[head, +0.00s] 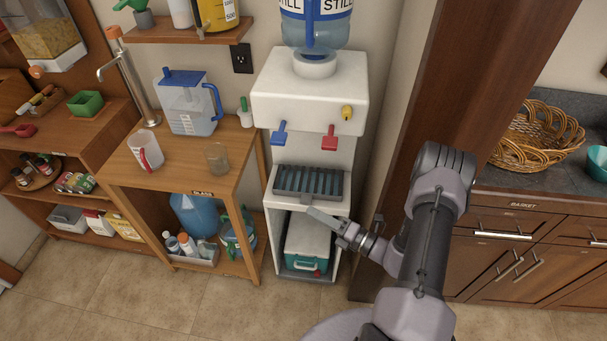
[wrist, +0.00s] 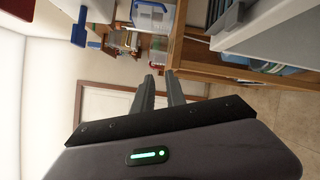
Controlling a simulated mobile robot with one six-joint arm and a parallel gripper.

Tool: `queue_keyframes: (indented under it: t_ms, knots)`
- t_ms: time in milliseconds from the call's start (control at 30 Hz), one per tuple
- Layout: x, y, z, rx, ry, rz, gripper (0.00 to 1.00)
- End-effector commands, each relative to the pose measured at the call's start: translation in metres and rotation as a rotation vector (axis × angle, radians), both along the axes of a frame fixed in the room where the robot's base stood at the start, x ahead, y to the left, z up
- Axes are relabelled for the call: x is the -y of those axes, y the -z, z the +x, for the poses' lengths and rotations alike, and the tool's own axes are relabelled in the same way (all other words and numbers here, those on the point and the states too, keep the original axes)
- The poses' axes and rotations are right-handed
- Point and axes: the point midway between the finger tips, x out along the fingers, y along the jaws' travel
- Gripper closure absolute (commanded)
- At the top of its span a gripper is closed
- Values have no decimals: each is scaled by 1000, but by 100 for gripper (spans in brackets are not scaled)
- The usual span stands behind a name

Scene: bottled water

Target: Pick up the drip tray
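The drip tray (head: 311,181) is dark grey and slatted. It sits in the recess of the white water dispenser (head: 308,88), under the blue and red taps. My gripper (head: 316,213) is just below and in front of the tray, near the front edge of its ledge, and points left. In the wrist view the two fingers of my gripper (wrist: 161,80) stand apart with nothing between them. Dark slats of the drip tray (wrist: 216,12) show at the top of that view, off to the side of the fingers. I cannot tell whether a finger touches the ledge.
A teal and white box (head: 308,246) stands in the compartment below. A wooden table (head: 186,171) with a pitcher (head: 188,106) and glass (head: 217,158) is left of the dispenser. A wooden panel (head: 440,90) and counter are right. The floor in front is partly clear.

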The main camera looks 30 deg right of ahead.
Motion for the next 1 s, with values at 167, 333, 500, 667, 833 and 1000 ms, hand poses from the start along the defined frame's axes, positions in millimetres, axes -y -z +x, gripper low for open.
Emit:
queue_keyframes:
  t_ms: [167, 333, 500, 667, 833, 1000]
  knots:
    - [44, 97, -40, -131, 350, 287, 84]
    - [48, 119, -35, -154, 423, 344, 84]
    - [41, 120, 17, -152, 417, 339, 84]
    - [37, 119, 57, -152, 417, 339, 84]
    - [36, 118, 78, -152, 418, 340, 84]
    - [34, 121, 112, -152, 417, 339, 84]
